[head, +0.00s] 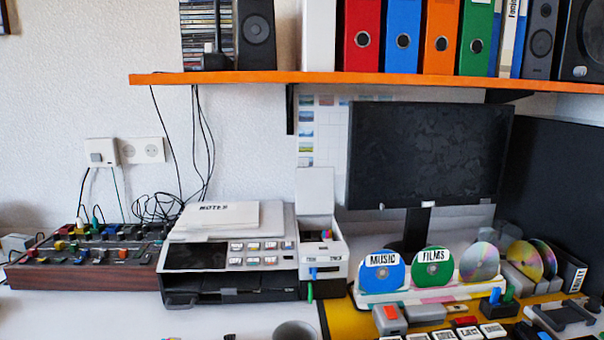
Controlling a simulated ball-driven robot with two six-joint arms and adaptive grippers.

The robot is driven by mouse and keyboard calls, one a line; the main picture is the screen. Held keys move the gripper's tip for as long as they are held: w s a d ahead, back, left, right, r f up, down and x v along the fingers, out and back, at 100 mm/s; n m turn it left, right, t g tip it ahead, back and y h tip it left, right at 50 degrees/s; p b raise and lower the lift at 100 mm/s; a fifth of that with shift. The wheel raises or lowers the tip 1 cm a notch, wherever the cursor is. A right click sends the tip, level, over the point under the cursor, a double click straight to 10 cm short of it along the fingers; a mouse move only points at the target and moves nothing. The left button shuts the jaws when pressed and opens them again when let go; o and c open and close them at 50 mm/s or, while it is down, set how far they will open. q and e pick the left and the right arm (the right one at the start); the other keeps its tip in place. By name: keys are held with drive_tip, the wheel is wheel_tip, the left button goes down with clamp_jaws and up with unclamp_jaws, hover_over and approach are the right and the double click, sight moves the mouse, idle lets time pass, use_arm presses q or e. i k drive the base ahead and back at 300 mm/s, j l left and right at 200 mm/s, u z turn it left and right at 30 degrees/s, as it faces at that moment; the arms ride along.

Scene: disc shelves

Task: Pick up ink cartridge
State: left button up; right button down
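No part in view is clearly one of my grippers; small dark shapes at the bottom edge, left of centre, are cut off and I cannot tell what they are. No item is plainly marked as the ink cartridge. A small grey block with an orange-red top (390,320) lies at the front of the yellow mat (338,318) and may be a cartridge. The printer (230,255) has a white side unit (322,262) with its lid (315,190) raised. A blue piece (313,273) and a green piece (309,291) show at that unit's front.
A rack of discs (430,293) stands right of the printer, below a dark monitor (430,155). A control panel with colored knobs (90,250) stands at left. An orange shelf (370,78) hangs above. A grey round object (295,331) is cut off below. The white front-left table is mostly clear.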

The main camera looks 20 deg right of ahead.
sight(326, 236)
drive_tip(key=i+l+z, duration=0.35)
drive_tip(key=l+u, duration=0.15)
drive_tip(key=u, duration=1)
